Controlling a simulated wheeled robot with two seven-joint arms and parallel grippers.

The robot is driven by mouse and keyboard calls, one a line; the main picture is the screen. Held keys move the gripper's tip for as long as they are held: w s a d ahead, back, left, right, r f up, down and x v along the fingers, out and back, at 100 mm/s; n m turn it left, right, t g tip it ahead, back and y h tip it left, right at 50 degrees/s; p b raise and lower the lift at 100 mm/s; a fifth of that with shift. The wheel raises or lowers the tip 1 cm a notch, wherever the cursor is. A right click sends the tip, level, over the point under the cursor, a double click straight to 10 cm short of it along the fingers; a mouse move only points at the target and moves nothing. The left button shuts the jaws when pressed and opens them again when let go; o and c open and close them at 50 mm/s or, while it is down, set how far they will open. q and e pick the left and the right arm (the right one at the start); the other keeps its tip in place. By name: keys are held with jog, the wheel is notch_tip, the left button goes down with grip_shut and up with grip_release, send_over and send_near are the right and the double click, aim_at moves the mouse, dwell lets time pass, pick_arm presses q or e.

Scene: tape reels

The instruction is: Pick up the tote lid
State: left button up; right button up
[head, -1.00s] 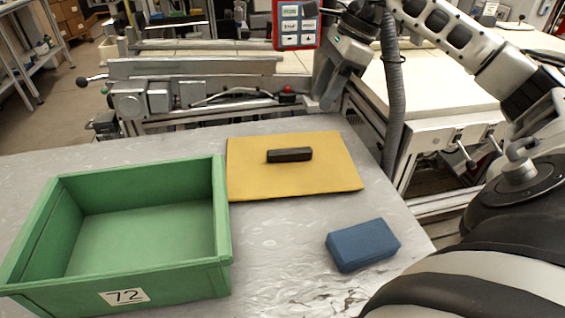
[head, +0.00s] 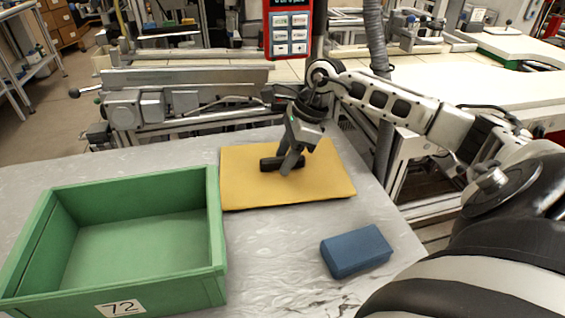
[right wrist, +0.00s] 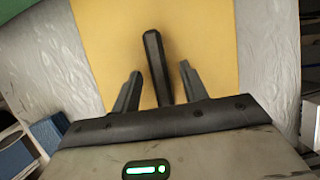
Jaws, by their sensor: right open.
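The tote lid (head: 320,180) is a flat yellow panel lying on the grey table, with a black bar handle (head: 268,163) across its middle. My right gripper (head: 291,166) is over the lid at the handle. In the right wrist view the gripper (right wrist: 158,85) is open, with the handle (right wrist: 155,60) standing between its two fingers, apart from both. The yellow lid (right wrist: 205,30) fills the middle of that view. Whether the fingertips reach down beside the handle is hard to tell. The green tote (head: 140,240), labelled 72, stands open and empty at the left. My left gripper is not in view.
A blue block (head: 356,251) lies on the table (head: 270,260) right of the tote, in front of the lid. The table's right edge is close to the lid. Metal machinery and a red control panel (head: 290,28) stand behind the table.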

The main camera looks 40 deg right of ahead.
jog(key=shift+f, duration=0.25)
grip_shut()
jog(key=shift+r, duration=0.1)
dwell(0.3)
